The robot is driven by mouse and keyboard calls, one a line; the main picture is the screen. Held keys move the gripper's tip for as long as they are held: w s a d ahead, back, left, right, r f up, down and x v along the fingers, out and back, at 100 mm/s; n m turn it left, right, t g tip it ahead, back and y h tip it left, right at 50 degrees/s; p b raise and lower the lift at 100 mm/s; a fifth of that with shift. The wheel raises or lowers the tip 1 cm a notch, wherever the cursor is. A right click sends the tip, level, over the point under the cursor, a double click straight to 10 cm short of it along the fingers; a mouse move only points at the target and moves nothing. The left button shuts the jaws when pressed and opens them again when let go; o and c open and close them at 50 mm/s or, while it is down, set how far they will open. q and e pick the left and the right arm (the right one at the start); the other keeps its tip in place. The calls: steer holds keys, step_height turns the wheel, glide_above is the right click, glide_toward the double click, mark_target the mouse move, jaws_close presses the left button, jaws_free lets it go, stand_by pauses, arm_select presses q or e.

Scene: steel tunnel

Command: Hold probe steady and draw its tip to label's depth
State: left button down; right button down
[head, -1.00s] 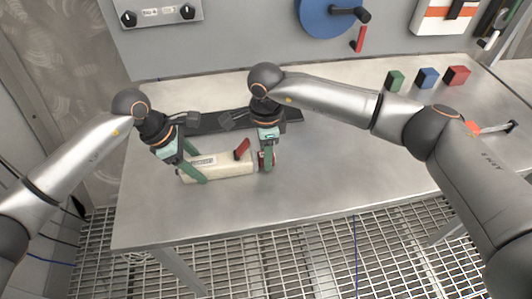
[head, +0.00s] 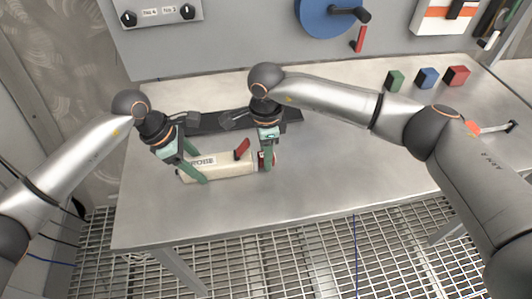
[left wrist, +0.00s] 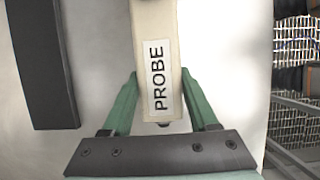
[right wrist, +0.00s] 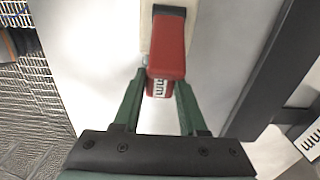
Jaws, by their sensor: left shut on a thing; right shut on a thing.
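The probe is a cream block (head: 226,164) lying on the steel table, with a label reading PROBE (left wrist: 158,78) at its left end. A red lever (head: 242,149) stands up on its top near the right end. My left gripper (head: 199,167) is shut on the left end of the probe body (left wrist: 155,20). My right gripper (head: 267,160) is at the right end, shut on a red part (right wrist: 159,88) that carries a small white marked label. In the right wrist view a red piece (right wrist: 168,45) hides much of that end. The label's full text is too small to read.
A dark bar (head: 215,122) lies behind the probe. Green (head: 395,81), blue (head: 427,78) and red (head: 456,76) blocks stand at the back right. A panel with knobs (head: 160,14) and a blue wheel (head: 328,16) rises behind. The table's front is clear.

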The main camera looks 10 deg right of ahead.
mark_target(297, 160)
stand_by(0.3)
arm_select(q)
steer(key=shift+a, duration=0.1)
arm_select(e)
steer(key=d, duration=0.8)
steer(key=shift+d, duration=0.1)
steer(key=shift+c, duration=2.2)
jaws_free()
step_height(297, 160, up, 12)
arm_select(q)
steer(key=shift+c, duration=0.4)
jaws_free()
